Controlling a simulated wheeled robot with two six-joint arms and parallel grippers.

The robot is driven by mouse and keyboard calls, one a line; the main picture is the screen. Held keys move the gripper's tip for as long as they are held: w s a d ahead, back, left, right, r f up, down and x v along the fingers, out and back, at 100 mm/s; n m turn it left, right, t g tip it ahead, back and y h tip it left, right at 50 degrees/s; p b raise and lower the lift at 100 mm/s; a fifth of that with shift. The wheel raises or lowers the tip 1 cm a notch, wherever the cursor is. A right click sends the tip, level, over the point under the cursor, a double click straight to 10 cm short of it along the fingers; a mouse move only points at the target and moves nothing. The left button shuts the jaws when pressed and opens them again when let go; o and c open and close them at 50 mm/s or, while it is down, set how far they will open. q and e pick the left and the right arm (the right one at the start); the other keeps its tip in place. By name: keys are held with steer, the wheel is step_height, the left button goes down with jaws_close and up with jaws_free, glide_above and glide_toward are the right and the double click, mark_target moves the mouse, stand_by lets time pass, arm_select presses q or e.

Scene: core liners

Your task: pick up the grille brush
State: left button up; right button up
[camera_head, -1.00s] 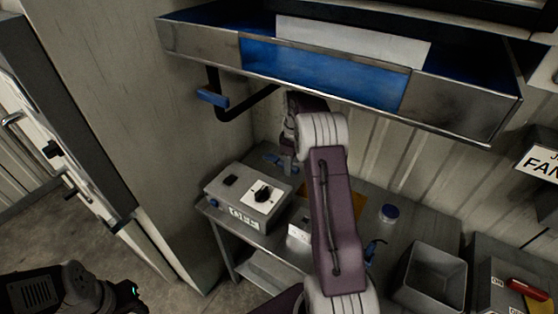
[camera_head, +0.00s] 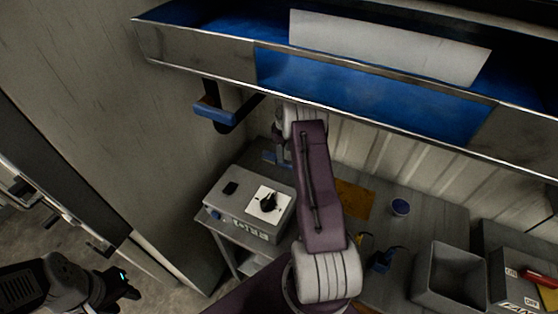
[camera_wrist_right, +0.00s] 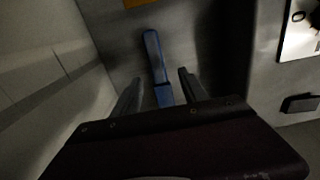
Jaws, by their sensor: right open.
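A slim blue bar (camera_wrist_right: 154,58), which may be the grille brush, lies on the grey bench top in the right wrist view. Its near end lies between the fingers of my right gripper (camera_wrist_right: 160,88), which is open; I cannot tell whether they touch it. In the head view a bit of blue (camera_head: 270,158) shows beside that gripper (camera_head: 281,152), behind the grey switch box; my arm hides part of this spot. I see no bristles. My left gripper (camera_head: 128,286) is at the lower left, away from the bench; its jaws are too dark to read.
The grey switch box (camera_head: 228,212) with a black knob stands at the bench's left end, close to my right gripper. A metal shelf with a blue front (camera_head: 370,95) hangs above.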

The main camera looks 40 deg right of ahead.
steer(key=shift+w+f, duration=0.2)
steer(key=shift+f, duration=0.05)
step_height(320, 180, down, 5)
steer(key=shift+d+r+p, duration=0.1)
steer(key=shift+r+p, duration=0.1)
steer(key=shift+p, duration=0.4)
steer(key=shift+w+f, duration=0.1)
steer(key=shift+f, duration=0.05)
jaws_close()
step_height(320, 180, up, 10)
steer(key=b, duration=0.1)
steer(key=c, duration=0.7)
jaws_free()
jaws_close()
